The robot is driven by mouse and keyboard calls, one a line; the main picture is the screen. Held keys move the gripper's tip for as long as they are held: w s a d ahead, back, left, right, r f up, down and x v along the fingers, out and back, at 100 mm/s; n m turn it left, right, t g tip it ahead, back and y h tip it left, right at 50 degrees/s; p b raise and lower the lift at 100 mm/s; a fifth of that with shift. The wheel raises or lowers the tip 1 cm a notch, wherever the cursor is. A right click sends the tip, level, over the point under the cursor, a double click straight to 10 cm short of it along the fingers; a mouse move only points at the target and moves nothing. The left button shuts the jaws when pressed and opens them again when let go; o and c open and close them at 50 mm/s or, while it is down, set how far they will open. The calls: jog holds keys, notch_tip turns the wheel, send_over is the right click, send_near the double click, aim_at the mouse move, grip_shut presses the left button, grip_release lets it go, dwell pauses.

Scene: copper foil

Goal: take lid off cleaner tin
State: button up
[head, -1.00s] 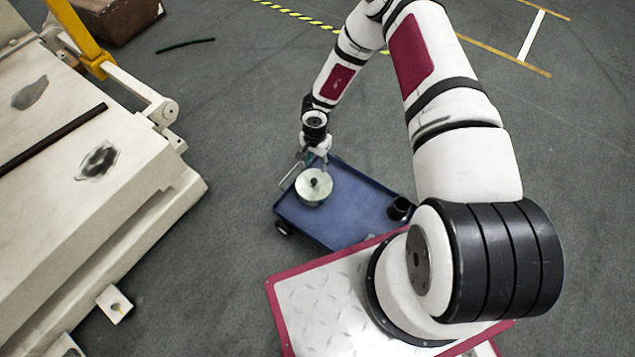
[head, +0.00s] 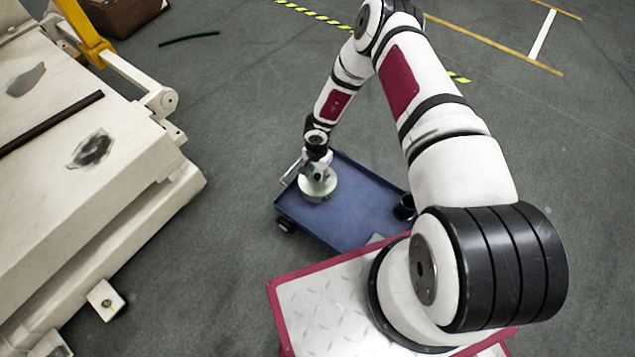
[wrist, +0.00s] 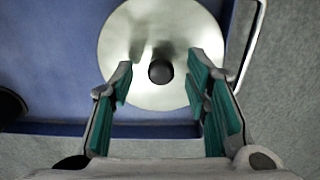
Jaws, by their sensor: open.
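The cleaner tin (head: 311,196) stands on a blue cart, with its round, pale metallic lid (head: 327,187) on top. In the wrist view the lid (wrist: 150,35) is seen from above, with a black knob (wrist: 160,72) at its middle. My gripper (head: 318,178) is over the tin in the head view and hides much of the lid. In the wrist view my gripper (wrist: 160,80) is open, its green-padded fingers on either side of the knob with gaps to it. I cannot tell the exact height of the fingertips over the lid.
The blue cart (head: 350,215) has a raised rim and a wire handle (head: 290,172) beside the tin. A black cup (head: 404,208) stands at its right end. The cart's middle is clear. A large pale machine (head: 110,190) is at left.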

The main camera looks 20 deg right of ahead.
jog(key=shift+f, duration=0.1)
jog(key=shift+c, duration=0.5)
grip_shut()
